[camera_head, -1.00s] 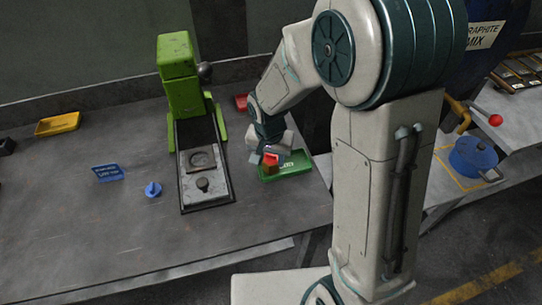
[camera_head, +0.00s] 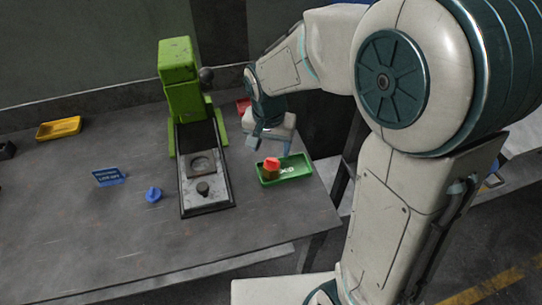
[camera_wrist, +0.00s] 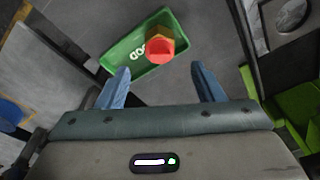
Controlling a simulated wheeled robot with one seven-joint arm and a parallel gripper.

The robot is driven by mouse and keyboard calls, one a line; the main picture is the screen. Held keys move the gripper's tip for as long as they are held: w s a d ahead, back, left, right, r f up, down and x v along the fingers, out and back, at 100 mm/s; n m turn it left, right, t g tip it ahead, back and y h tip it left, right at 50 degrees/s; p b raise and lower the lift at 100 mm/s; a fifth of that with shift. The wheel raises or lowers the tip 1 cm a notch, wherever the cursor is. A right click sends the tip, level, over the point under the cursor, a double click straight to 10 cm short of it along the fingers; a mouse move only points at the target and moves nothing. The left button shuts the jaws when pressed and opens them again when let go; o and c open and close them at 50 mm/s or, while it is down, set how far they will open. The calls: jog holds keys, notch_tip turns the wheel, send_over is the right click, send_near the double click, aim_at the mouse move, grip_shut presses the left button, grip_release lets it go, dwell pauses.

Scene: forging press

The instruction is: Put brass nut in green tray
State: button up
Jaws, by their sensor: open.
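The green tray (camera_head: 298,170) sits near the right end of the grey bench, right of the green press. The tray and nut lie beyond the fingertips in the wrist view, and nothing touches the nut. In the head view my gripper (camera_head: 258,139) hangs behind the tray.
The green press (camera_head: 181,80) with its dark-framed die bed (camera_head: 207,186) stands left of the tray. A red tray (camera_head: 243,105) is behind my gripper.

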jog(key=s+d+r+n+t, duration=0.1)
jog(key=s+d+r+n, duration=0.2)
jog(key=s+d+r, duration=0.3)
jog(key=s+d, duration=0.5)
jog(key=s, duration=0.3)
jog(key=shift+s+r+n+t, duration=0.3)
jog(key=shift+s+r+n, duration=0.05)
jog(key=shift+r+n, duration=0.05)
dwell(0.9)
